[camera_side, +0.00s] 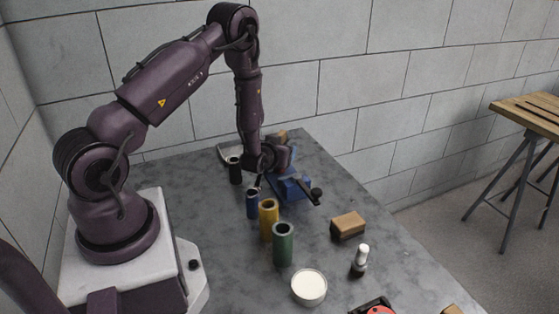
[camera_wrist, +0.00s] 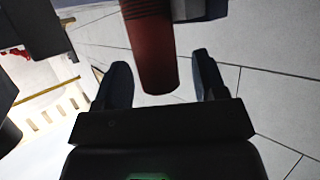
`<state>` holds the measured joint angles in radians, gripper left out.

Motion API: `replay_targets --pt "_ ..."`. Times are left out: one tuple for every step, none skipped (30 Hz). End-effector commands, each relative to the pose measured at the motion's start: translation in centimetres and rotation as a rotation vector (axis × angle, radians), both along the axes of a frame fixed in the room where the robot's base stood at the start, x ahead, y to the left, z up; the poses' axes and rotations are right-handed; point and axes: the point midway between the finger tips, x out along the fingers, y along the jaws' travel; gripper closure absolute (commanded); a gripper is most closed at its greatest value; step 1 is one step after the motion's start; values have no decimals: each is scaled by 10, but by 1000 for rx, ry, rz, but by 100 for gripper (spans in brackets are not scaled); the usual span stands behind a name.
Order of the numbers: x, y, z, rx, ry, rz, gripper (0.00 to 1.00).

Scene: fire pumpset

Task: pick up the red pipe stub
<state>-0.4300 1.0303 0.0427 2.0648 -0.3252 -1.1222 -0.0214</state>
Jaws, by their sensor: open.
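The red pipe stub (camera_wrist: 152,50) shows in the wrist view as a dark red ribbed cylinder coming down from the top edge. Its lower end lies between the two dark fingers of my gripper (camera_wrist: 160,62), with a visible gap on each side. My gripper is open and holds nothing. In the side view my gripper (camera_side: 277,158) is at the far part of the table, over the blue vise (camera_side: 292,188). I cannot make out the red stub in the side view; the gripper and vise seem to hide it.
Black (camera_side: 235,171), blue (camera_side: 252,205), yellow (camera_side: 268,222) and green (camera_side: 283,247) stubs stand upright in a row on the grey table. A wooden block (camera_side: 347,227), a white-capped bottle (camera_side: 359,261) and a white bowl (camera_side: 309,288) stand nearer the front.

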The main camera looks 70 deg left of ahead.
Motion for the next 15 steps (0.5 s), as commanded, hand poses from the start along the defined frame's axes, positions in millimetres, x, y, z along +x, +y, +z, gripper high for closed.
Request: replay_targets --pt "0 0 0 0 0 0 35" --pt "0 0 0 0 0 0 35" --pt "0 0 0 0 0 0 35" --pt "0 0 0 0 0 0 35" --pt "0 0 0 0 0 0 42" --pt "0 0 0 0 0 0 51" --pt "0 0 0 0 0 0 58" --pt "0 0 0 0 0 0 65" --pt "0 0 0 0 0 0 74" --pt "0 0 0 0 0 0 81" --pt "0 0 0 0 0 0 88" --pt "0 0 0 0 0 0 96" --pt "0 0 1 1 -1 0 96" --pt "0 0 1 1 -1 0 96" --pt "0 0 1 1 -1 0 96"
